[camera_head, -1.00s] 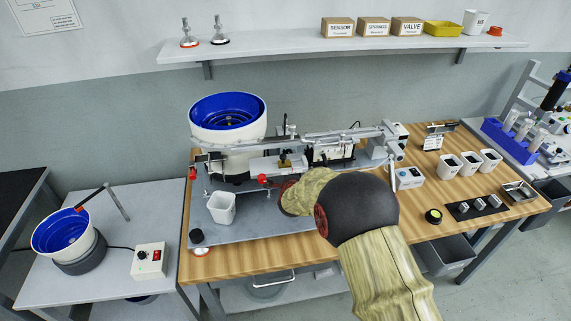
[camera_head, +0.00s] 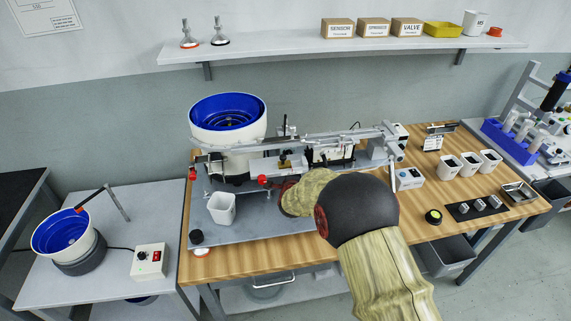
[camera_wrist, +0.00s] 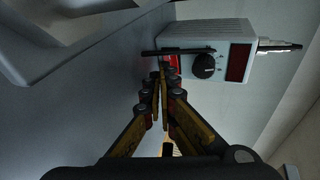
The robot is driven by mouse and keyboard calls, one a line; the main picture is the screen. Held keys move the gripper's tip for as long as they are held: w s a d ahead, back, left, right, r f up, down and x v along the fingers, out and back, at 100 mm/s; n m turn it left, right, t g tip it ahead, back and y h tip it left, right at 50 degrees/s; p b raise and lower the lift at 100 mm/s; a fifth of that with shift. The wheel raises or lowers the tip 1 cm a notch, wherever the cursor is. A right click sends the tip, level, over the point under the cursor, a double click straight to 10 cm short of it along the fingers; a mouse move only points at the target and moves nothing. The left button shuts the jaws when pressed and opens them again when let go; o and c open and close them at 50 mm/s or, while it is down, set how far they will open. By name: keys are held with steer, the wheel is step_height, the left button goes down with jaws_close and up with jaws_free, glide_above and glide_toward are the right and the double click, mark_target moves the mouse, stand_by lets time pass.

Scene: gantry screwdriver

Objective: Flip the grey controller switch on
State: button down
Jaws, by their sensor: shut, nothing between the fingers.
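The grey controller (camera_wrist: 215,40) shows in the wrist view as a pale box with a black knob (camera_wrist: 204,66) and a dark red display (camera_wrist: 238,62). A red switch (camera_wrist: 172,61) sits on its face to the left of the knob, partly hidden by my fingertips. My gripper (camera_wrist: 163,78) is shut and empty, its tips right at the switch. I cannot tell whether they touch it, nor which way the switch is set. In the head view my own arm hides the gripper, and I cannot pick out this controller there.
A black rod-like part (camera_wrist: 178,51) lies across the controller's face near the tips. In the head view, the wooden bench (camera_head: 290,257) carries a blue-bowled feeder (camera_head: 228,110) and a white cup (camera_head: 221,209). Another control box (camera_head: 150,261) stands on the left side table.

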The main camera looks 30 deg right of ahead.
steer(key=shift+w, duration=0.15)
steer(key=shift+w+d+b, duration=0.1)
steer(key=shift+w+b, duration=0.15)
steer(key=shift+b, duration=0.1)
steer(key=shift+w, duration=0.3)
stand_by(0.7)
steer(key=shift+s, duration=0.1)
steer(key=shift+s, duration=0.6)
steer(key=shift+s, duration=0.15)
steer(key=shift+s+a, duration=0.25)
steer(key=shift+s, duration=0.9)
steer(key=shift+s+a, duration=0.25)
steer(key=shift+s, duration=0.95)
steer(key=shift+s, duration=0.1)
